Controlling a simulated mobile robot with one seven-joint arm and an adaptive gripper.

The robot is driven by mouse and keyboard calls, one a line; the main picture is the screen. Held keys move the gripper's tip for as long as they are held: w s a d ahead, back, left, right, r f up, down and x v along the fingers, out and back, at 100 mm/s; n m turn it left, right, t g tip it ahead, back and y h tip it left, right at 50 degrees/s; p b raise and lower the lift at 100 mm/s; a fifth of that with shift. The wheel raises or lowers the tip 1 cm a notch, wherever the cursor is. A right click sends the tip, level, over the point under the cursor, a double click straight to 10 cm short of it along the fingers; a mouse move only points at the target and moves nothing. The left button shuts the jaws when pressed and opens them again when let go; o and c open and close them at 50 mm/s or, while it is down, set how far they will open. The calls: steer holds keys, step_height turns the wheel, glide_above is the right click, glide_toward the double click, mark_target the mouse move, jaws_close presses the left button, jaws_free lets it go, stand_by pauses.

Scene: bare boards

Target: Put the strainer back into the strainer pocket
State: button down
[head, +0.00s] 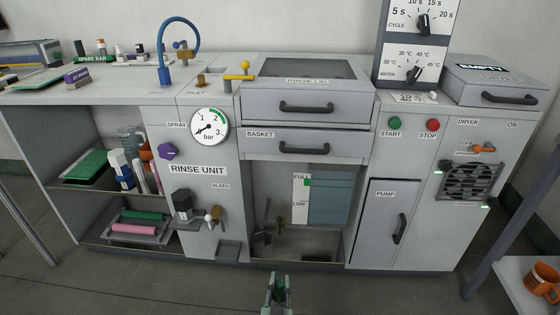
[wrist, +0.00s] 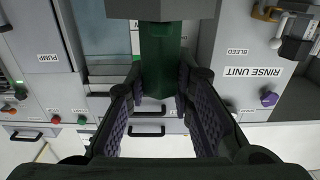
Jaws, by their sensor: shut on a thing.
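My gripper (head: 277,285) shows at the bottom middle of the head view, in front of the rinse unit. In the wrist view my gripper (wrist: 160,78) is shut on a dark green handle with a grey block at its far end, which I take to be the strainer (wrist: 162,50). The grey end points away from the palm, and its far side is cut off by the picture edge. A small grey pocket-like box (head: 229,251) sits low on the rinse unit front, left of my gripper. No label shows on it, so I cannot tell whether it is the strainer pocket.
The open bay (head: 290,240) under the basket drawer (head: 305,145) holds a blue-grey tank with level marks. A bleed valve (head: 213,214) and black box stick out above the small grey box. A table with an orange mug (head: 543,280) stands at right. The floor in front is clear.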

steer(key=w+r+m+h, duration=0.1)
steer(key=h, duration=0.1)
steer(key=w+r+m+h, duration=0.1)
steer(key=w+r+h, duration=0.1)
steer(key=shift+w+d+m+g, duration=0.15)
steer(key=shift+w+m+g, duration=0.15)
steer(key=shift+m+g, duration=0.1)
steer(key=shift+a+r, duration=0.1)
steer(key=shift+a, duration=0.1)
